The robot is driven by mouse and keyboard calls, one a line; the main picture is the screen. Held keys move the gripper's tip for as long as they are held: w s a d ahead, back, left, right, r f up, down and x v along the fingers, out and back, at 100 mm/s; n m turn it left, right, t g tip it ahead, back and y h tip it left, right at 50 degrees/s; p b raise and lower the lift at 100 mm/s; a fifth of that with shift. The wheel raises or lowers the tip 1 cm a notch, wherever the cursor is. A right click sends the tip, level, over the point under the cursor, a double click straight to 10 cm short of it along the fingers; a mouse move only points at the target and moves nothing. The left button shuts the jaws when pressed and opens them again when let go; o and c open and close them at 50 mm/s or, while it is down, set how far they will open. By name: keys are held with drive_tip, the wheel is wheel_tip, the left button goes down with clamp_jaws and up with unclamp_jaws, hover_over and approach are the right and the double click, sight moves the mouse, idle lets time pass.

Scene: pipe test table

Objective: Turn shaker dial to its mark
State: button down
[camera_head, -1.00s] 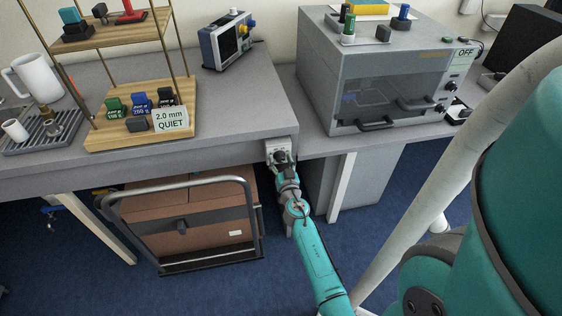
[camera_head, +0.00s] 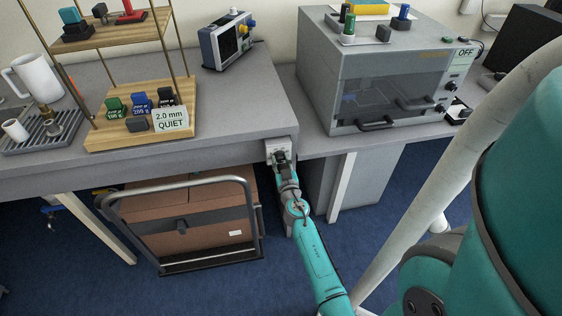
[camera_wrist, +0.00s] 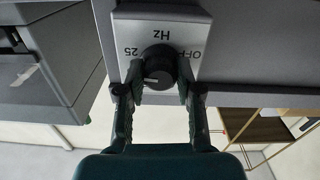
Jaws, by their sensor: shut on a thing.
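The shaker dial (camera_wrist: 158,68) is a round black knob on a pale panel (camera_wrist: 180,14), seen upside down in the wrist view. The panel reads "Hz", "25" and "OFF". A light pointer line on the knob points to the left in that view, a little below the "25". My gripper (camera_wrist: 160,92) has its two fingers on either side of the knob and is shut on it. In the head view, the panel (camera_head: 279,145) is on the front edge of the grey bench, and my gripper (camera_head: 282,158) reaches it from below. The dial itself is hidden there.
A cart (camera_head: 185,190) with brown boxes stands under the bench, left of my arm. A grey cabinet (camera_head: 395,75) with an "OFF" label stands on the right. A wooden rack (camera_head: 100,143) with weights and a "2.0 mm QUIET" card (camera_head: 171,119) stands on the bench.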

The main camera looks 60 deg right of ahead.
drive_tip(key=n, duration=0.5)
drive_tip(key=shift+n, duration=0.3)
drive_tip(key=n, duration=1)
drive_tip(key=shift+n, duration=0.4)
drive_tip(key=n, duration=0.5)
drive_tip(key=shift+f+n, duration=0.1)
drive_tip(key=shift+n, duration=0.2)
drive_tip(key=n, duration=0.9)
drive_tip(key=shift+n, duration=0.4)
drive_tip(key=n, duration=0.9)
drive_tip(key=shift+n, duration=0.3)
drive_tip(key=shift+f, duration=0.1)
